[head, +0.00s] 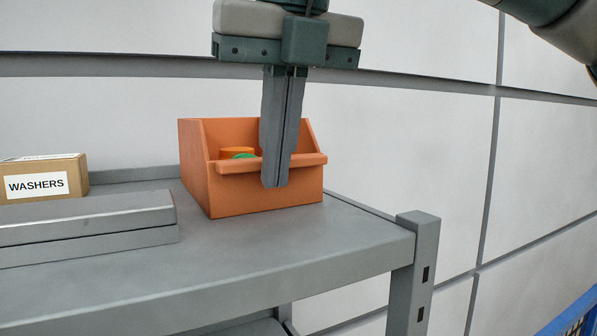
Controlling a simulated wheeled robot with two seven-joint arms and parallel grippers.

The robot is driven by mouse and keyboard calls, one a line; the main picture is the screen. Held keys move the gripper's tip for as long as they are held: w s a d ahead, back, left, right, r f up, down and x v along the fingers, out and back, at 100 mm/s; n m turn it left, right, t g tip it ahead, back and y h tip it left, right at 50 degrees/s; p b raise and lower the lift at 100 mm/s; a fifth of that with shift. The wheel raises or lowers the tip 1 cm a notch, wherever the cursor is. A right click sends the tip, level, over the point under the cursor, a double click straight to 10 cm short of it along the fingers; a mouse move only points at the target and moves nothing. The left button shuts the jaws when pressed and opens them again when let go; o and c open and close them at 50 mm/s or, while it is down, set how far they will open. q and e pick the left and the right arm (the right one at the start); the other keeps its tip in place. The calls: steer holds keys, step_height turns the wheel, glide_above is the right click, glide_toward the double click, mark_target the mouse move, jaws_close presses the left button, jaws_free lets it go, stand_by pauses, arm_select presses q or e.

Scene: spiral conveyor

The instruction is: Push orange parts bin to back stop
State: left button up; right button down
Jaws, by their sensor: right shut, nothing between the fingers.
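The orange parts bin (240,196) stands upright on a grey metal shelf (270,240), towards its back right. Its open top shows an orange piece and a green piece inside. My right gripper (275,186) comes down from above with its fingers shut and empty. The fingertips are in front of the bin's front wall and hide part of its front lip; I cannot tell whether they touch it. The back stop looks to be the low raised edge (135,173) along the shelf's rear, partly hidden behind the bin. My left gripper is not in view.
A cardboard box labelled WASHERS (40,178) and a flat grey metal case (90,225) lie left of the bin. The shelf's corner post (415,270) rises at the front right. The shelf is bare in front of the bin. A blue crate-like thing (575,318) shows at lower right.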

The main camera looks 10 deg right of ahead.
steer(key=w, duration=0.3)
steer(key=shift+w+a+f, duration=0.2)
steer(key=shift+w+a, duration=0.05)
steer(key=shift+a, duration=0.1)
steer(key=shift+s+r, duration=0.15)
steer(key=shift+s, duration=0.2)
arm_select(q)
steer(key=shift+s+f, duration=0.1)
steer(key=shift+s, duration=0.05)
arm_select(e)
steer(key=shift+w, duration=0.25)
